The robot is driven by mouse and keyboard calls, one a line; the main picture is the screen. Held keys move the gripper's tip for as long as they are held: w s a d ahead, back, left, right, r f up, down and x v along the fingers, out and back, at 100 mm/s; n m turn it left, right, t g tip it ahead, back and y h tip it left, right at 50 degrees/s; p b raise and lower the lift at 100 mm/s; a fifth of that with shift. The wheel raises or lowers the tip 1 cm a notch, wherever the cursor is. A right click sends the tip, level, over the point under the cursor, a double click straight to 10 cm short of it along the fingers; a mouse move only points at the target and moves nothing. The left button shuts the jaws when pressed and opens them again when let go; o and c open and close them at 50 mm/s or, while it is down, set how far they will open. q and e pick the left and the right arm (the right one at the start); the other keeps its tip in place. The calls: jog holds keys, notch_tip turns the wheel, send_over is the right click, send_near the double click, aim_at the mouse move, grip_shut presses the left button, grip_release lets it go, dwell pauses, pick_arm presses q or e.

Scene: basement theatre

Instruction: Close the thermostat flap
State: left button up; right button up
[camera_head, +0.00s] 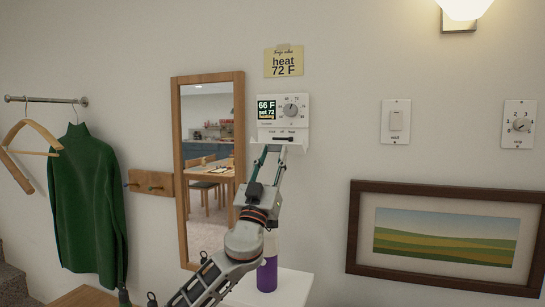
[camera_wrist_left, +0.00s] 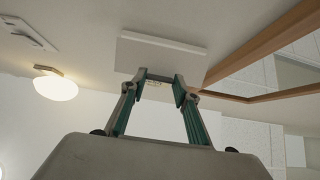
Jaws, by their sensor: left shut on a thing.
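The white thermostat (camera_head: 303,122) is on the wall, with a round dial and a small screen reading 66 F, set 72, heating. Its flap (camera_head: 297,146) is at its lower edge, standing out from the wall, and the slider panel with its labels shows above it. My left gripper (camera_head: 273,149) reaches up from below with its fingertips at the flap and is shut on it. In the left wrist view a pale slab (camera_wrist_left: 165,52) lies just beyond my left fingertips (camera_wrist_left: 161,77); the exact contact is hard to see. My right gripper is not in view.
A yellow note (camera_head: 284,61) reading heat 72 F is above the thermostat. A wood-framed mirror (camera_head: 179,170) is close on the left. A purple bottle (camera_head: 267,275) stands on a white surface (camera_head: 294,288) below. A switch (camera_head: 395,122) and framed picture (camera_head: 352,225) are right.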

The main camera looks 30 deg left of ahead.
aim_at(272, 144)
pick_arm(q)
jog(key=shift+s+r+g+h+p, duration=0.1)
jog(key=shift+r+g+h+p, duration=0.4)
jog(key=shift+r+g+p, duration=0.9)
jog(key=shift+f+p, duration=0.3)
jog(key=shift+p, duration=0.35)
jog(key=shift+r+g, duration=0.3)
jog(key=shift+r+g+p, duration=0.2)
jog(key=shift+g+p, duration=0.1)
jog(key=shift+w+a+r+g+h, duration=0.1)
jog(key=shift+w+r+g+h, duration=0.2)
jog(key=shift+r+g, duration=0.5)
jog(key=shift+w+r+g+h, duration=0.3)
jog(key=shift+w+r+g, duration=0.05)
jog(key=shift+g, duration=0.7)
jog(key=shift+w+a+r+g+h, duration=0.1)
jog(key=shift+w+r+g+h, duration=0.2)
jog(key=shift+r+g, duration=0.5)
jog(key=shift+w+f+g, duration=0.1)
jog(key=shift+w+g, duration=0.05)
jog(key=shift+g, duration=0.4)
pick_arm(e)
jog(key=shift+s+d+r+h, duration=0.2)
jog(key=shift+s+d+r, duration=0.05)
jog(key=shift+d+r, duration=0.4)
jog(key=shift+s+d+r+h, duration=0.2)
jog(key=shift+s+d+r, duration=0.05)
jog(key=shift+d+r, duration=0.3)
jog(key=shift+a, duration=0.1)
